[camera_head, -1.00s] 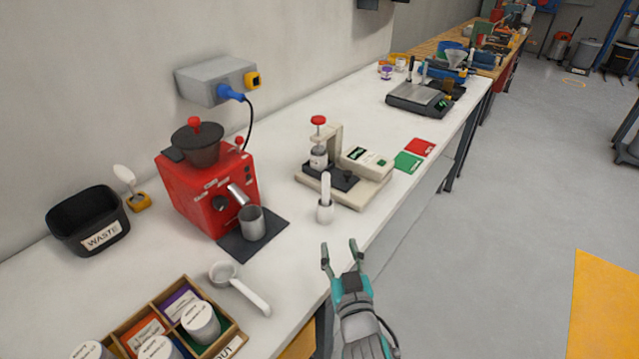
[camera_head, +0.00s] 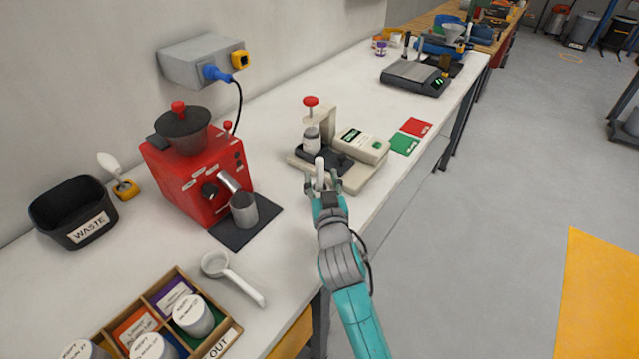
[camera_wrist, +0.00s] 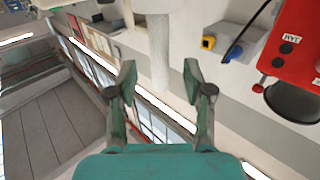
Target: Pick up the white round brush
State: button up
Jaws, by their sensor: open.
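The white round brush (camera_head: 320,170) stands upright on the white bench, in front of the beige press. Its white handle (camera_wrist: 159,50) shows in the wrist view, reaching down from the top edge into the space between the fingertips. My gripper (camera_head: 323,186) is open at the brush, with one finger on each side of the handle. In the wrist view the fingers (camera_wrist: 160,82) show a gap to the handle on both sides. The brush's lower part is hidden behind my gripper in the head view.
The beige press (camera_head: 353,178) with a red knob stands just behind the brush. The red grinder (camera_head: 190,180) with a metal cup is to the left. A white scoop (camera_head: 232,277) lies nearer, by the wooden tray (camera_head: 228,340). Green and red pads (camera_head: 405,144) lie to the right.

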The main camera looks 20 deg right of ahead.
aim_at(320, 173)
jog(key=shift+w+d, duration=0.15)
jog(key=shift+w, duration=0.7)
jog(key=shift+w+d, duration=0.15)
jog(key=shift+w, duration=0.7)
grip_shut()
jog(key=shift+r, duration=0.1)
